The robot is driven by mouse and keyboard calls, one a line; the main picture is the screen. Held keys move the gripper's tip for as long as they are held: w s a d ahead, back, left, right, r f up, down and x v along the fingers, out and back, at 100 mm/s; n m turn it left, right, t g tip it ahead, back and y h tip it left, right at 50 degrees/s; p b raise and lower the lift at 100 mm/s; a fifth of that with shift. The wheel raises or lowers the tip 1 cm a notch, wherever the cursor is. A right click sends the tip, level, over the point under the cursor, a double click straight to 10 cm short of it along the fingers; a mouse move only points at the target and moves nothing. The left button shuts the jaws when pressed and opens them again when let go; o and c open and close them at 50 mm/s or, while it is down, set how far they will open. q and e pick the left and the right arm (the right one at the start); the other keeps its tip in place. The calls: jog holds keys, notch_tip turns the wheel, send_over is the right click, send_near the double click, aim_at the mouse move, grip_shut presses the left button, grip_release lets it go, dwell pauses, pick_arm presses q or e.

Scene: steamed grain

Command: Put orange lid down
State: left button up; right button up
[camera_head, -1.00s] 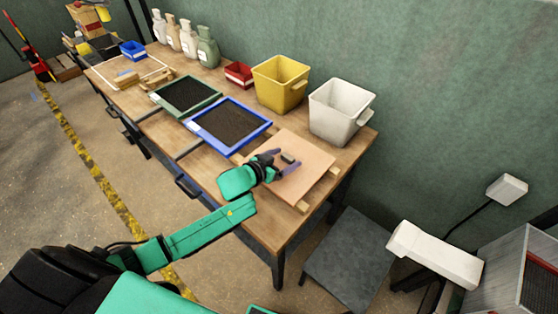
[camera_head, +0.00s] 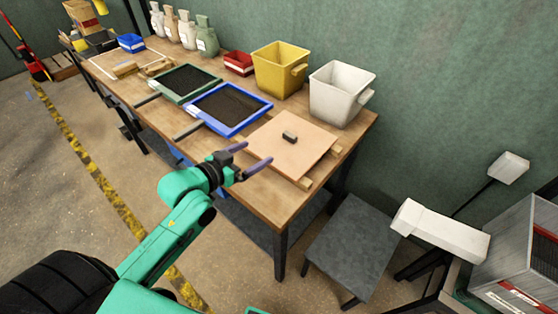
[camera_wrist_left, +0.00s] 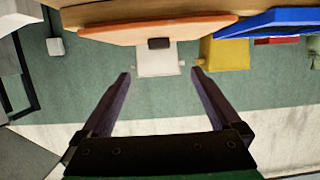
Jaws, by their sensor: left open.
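The orange lid (camera_head: 284,153) is a flat, pale orange square board with a small dark handle (camera_head: 289,137) at its middle. It lies on wooden strips at the near right end of the workbench. It also shows in the left wrist view (camera_wrist_left: 120,33), at the top, with its handle (camera_wrist_left: 159,43). My right gripper is not in view.
A blue-framed tray (camera_head: 205,108) and a green-framed tray (camera_head: 165,90) lie left of the lid on the bench (camera_head: 255,195). A yellow bin (camera_head: 279,70) and a white bin (camera_head: 337,95) stand behind. A grey stool (camera_head: 352,245) stands right of the bench.

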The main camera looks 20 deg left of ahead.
pick_arm(q)
jog(key=p, duration=0.2)
send_near(288, 136)
jog(key=x, duration=0.3)
jog(key=shift+w+a+f, duration=0.15)
jog(key=shift+f, duration=0.05)
jog(key=shift+w+d, duration=0.2)
jog(key=shift+w, duration=0.05)
jog(key=shift+w+d, duration=0.2)
jog(key=shift+w, duration=0.05)
jog(key=x, duration=0.4)
jog(key=shift+w+f+p, duration=0.1)
jog(key=shift+p, duration=0.25)
jog(key=shift+w+f, duration=0.1)
jog(key=shift+w, duration=0.05)
jog(key=shift+c, duration=1.2)
jog(key=shift+s, duration=0.2)
jog(key=c, duration=1)
jog(key=shift+w, duration=0.1)
grip_shut()
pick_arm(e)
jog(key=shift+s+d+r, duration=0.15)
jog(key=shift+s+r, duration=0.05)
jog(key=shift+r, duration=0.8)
